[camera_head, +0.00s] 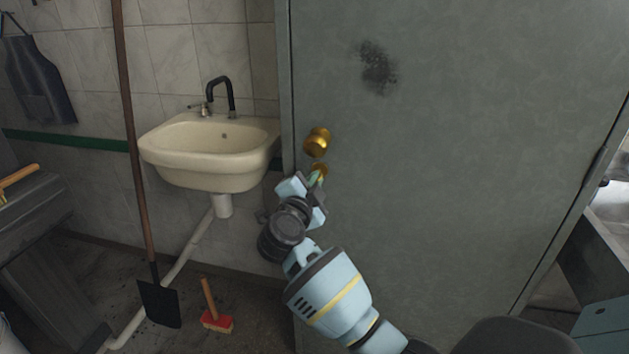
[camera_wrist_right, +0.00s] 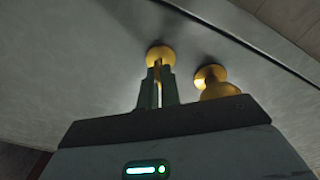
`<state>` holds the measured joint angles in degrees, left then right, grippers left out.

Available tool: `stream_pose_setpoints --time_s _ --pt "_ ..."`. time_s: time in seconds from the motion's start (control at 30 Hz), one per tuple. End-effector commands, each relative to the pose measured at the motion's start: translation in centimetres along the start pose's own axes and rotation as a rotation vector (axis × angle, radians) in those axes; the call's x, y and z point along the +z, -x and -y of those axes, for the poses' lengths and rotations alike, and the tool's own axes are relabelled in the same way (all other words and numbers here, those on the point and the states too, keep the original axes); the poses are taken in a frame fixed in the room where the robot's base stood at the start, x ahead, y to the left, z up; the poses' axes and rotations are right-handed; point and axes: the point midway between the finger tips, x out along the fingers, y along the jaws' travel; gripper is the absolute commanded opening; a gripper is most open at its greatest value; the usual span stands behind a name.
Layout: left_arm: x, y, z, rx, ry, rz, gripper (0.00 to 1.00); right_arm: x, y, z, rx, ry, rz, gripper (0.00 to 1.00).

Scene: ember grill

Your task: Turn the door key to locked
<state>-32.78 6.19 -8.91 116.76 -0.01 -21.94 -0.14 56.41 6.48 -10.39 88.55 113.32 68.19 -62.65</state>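The grey metal door (camera_head: 450,150) is closed in the frame at its left edge. A brass knob (camera_head: 317,141) sits near that edge, with the brass lock (camera_head: 319,170) just below it. My right gripper (camera_head: 314,180) is at the lock. In the right wrist view its two greenish fingers (camera_wrist_right: 158,85) stand close together on either side of a thin brass piece, the key (camera_wrist_right: 158,94), in front of the round brass lock plate (camera_wrist_right: 160,54). The key's turn angle is hard to tell. The knob (camera_wrist_right: 217,82) shows beside the fingers. My left gripper is out of view.
A cream sink (camera_head: 210,150) with a black tap hangs on the tiled wall left of the door. A dark bench (camera_head: 35,215) is at far left.

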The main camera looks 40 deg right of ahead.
Motion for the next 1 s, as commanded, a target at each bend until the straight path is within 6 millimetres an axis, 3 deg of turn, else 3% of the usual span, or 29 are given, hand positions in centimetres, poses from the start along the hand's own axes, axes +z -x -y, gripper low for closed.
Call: stream_pose_setpoints --time_s 0.6,1.0 --pt "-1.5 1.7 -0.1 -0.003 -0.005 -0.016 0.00 -0.1 0.1 0.2 0.029 -0.440 0.025 0.00" --pt "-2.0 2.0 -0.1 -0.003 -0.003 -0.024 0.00 -0.1 0.0 0.1 0.037 -0.580 0.031 0.00"
